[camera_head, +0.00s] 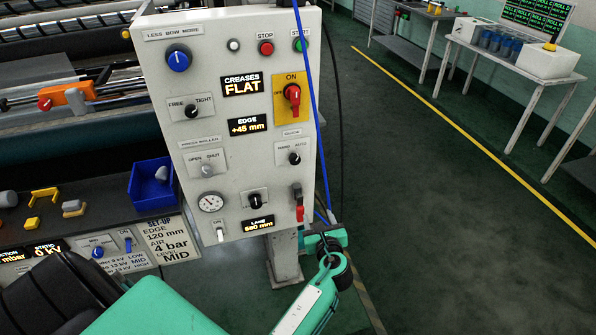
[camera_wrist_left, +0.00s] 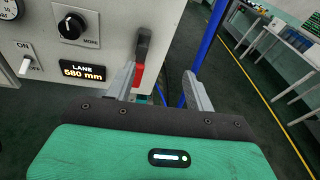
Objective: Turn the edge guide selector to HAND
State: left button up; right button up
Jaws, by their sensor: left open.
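The edge guide selector (camera_head: 294,157) is a small black knob on the right side of the pale control panel (camera_head: 225,100), under a plate marked HAND at left and AUTO at right. Its pointer is too small to read surely. My left gripper (camera_head: 323,217) is at the panel's lower right edge, well below the selector. In the left wrist view, its two grey fingers (camera_wrist_left: 160,75) are apart and empty. A black and red lever (camera_wrist_left: 141,57) shows between and beyond them; I cannot tell if they touch it. The selector is outside the wrist view. My right gripper is not in view.
A blue cable (camera_head: 309,90) hangs along the panel's right edge. A red switch (camera_head: 291,95) on a yellow plate sits above the selector, and a LANE knob (camera_head: 254,200) sits below left. The floor right of the panel is open.

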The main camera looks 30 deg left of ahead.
aim_at(296, 161)
pick_arm(q)
jog(key=a+r+y, duration=0.3)
jog(key=r, duration=0.7)
jog(key=shift+m, duration=0.3)
jog(key=p+x, duration=0.1)
jog(key=x, duration=0.3)
jog(key=p+x, duration=0.1)
jog(key=x, duration=0.2)
jog(key=p+x, duration=0.1)
jog(key=x, duration=0.3)
jog(key=shift+w+a+f, duration=0.25)
jog(key=shift+a+f, duration=0.05)
jog(key=shift+w+a, duration=0.25)
jog(key=shift+a, duration=0.15)
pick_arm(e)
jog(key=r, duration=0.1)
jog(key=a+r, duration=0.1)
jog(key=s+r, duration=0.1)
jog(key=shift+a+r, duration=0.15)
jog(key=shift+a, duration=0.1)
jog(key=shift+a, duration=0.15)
pick_arm(q)
jog(key=shift+f, duration=0.1)
jog(key=c, duration=1)
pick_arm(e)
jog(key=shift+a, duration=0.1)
